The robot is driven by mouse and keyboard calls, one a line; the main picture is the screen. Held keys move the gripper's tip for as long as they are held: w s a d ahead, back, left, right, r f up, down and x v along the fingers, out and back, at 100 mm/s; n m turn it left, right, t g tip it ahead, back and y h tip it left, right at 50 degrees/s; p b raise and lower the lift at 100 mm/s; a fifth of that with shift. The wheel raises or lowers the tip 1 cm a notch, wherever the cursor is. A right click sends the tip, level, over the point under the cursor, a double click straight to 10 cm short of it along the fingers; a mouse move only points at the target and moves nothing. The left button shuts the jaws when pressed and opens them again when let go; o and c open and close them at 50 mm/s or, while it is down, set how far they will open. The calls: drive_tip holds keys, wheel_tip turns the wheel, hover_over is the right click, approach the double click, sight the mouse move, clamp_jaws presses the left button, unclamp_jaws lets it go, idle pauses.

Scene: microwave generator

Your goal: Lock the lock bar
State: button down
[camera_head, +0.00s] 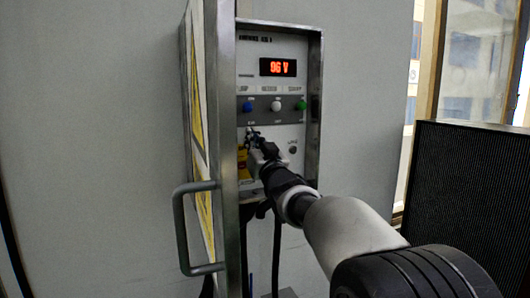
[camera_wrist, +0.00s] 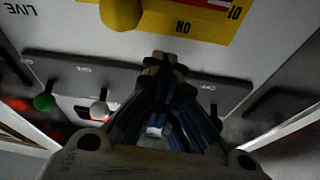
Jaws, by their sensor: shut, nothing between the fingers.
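A metal generator cabinet (camera_head: 316,90) stands open in the head view, its door (camera_head: 226,140) swung out edge-on to the left. A grey U-shaped bar handle (camera_head: 181,230) sticks out from the door; I cannot tell whether it is the lock bar. My gripper (camera_head: 252,134) is in front of the panel, just below the button strip, and looks empty. In the wrist view my gripper (camera_wrist: 165,60) has its fingertips together over the grey strip (camera_wrist: 75,75). Contact cannot be told.
The panel has a red display (camera_head: 278,67) and blue (camera_head: 248,106), white (camera_head: 276,105) and green (camera_head: 301,104) buttons. The door and cabinet walls flank my arm. A black ribbed panel (camera_head: 468,180) stands at the right, before a window (camera_head: 478,60).

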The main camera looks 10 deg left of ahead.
drive_tip(key=b+v, duration=0.1)
drive_tip(key=v, duration=0.9)
drive_tip(key=shift+w+d, duration=0.1)
drive_tip(key=shift+d, duration=0.05)
drive_tip(key=s+d+f+m+g+h, duration=0.2)
drive_tip(key=s+d+f+g+h, duration=0.1)
drive_tip(key=s+d+f+h, duration=0.4)
drive_tip(key=s+d+f+m+g+h, duration=0.25)
drive_tip(key=s+d, duration=0.35)
drive_tip(key=d, duration=0.4)
drive_tip(key=s+d+f+g, duration=0.2)
drive_tip(key=s+f, duration=0.4)
drive_tip(key=s, duration=0.3)
drive_tip(key=s+d+f+g+h, duration=0.1)
drive_tip(key=s+d+f+g, duration=0.1)
drive_tip(key=s+f, duration=0.4)
drive_tip(key=s+d+f+g, duration=0.2)
drive_tip(key=s+f+g, duration=0.2)
drive_tip(key=s, duration=1)
drive_tip(key=shift+f+g, duration=0.35)
drive_tip(key=shift+f, duration=0.6)
